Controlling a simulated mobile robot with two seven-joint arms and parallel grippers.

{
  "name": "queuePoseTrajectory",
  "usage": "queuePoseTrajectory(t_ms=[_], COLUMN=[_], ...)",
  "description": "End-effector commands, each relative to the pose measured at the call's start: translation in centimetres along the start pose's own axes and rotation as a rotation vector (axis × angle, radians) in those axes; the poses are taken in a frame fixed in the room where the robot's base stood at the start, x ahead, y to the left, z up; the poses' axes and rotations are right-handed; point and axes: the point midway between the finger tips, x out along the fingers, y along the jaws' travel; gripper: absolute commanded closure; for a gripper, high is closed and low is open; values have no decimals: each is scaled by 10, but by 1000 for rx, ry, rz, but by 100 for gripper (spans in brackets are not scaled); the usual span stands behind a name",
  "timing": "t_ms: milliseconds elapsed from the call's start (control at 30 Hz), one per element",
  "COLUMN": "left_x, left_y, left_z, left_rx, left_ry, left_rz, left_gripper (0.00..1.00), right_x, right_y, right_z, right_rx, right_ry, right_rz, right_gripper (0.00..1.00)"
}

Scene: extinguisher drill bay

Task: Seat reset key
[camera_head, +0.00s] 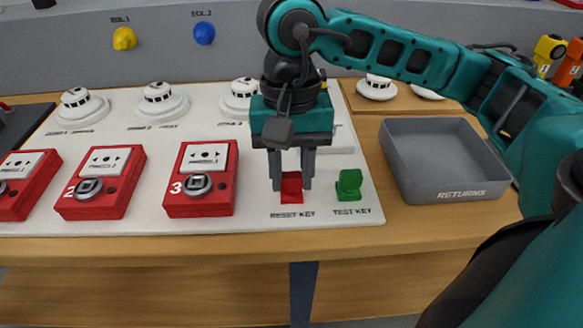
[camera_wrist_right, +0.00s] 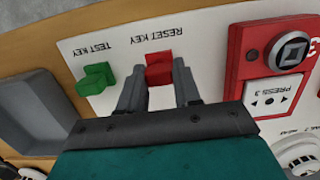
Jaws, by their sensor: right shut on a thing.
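The red reset key (camera_head: 291,191) stands on the white board above the printed label RESET KEY. My right gripper (camera_head: 292,180) points down over it, with one finger on each side, shut on the key. The right wrist view also shows the red key (camera_wrist_right: 159,70) between the fingertips (camera_wrist_right: 158,80). Whether the key's lower end is fully down in its place is hidden. The green test key (camera_head: 348,185) stands just to the right, above the label TEST KEY, apart from the gripper. My left gripper is not in view.
A grey RETURNS tray (camera_head: 460,193), seemingly empty, sits right of the board. Red call point 3 (camera_head: 202,200) is close on the left, with more call points beyond. White detectors (camera_head: 238,100) line the back. Yellow (camera_head: 124,39) and blue (camera_head: 204,33) knobs are on the wall.

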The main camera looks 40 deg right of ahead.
Motion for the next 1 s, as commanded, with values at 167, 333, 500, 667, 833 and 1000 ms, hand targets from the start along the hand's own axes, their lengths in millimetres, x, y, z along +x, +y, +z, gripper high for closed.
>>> queuePoseTrajectory(t_ms=[167,333,500,667,833,1000], left_x=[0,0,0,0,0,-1], left_y=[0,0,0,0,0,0], left_z=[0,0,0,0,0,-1], left_rx=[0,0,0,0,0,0], left_ry=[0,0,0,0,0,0], left_rz=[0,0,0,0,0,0], left_gripper=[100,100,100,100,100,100], right_x=[0,0,0,0,0,-2], right_y=[0,0,0,0,0,0], right_z=[0,0,0,0,0,0], right_rx=[0,0,0,0,0,0], right_ry=[0,0,0,0,0,0], right_rz=[0,0,0,0,0,0], right_gripper=[57,41,38,25,21,21])
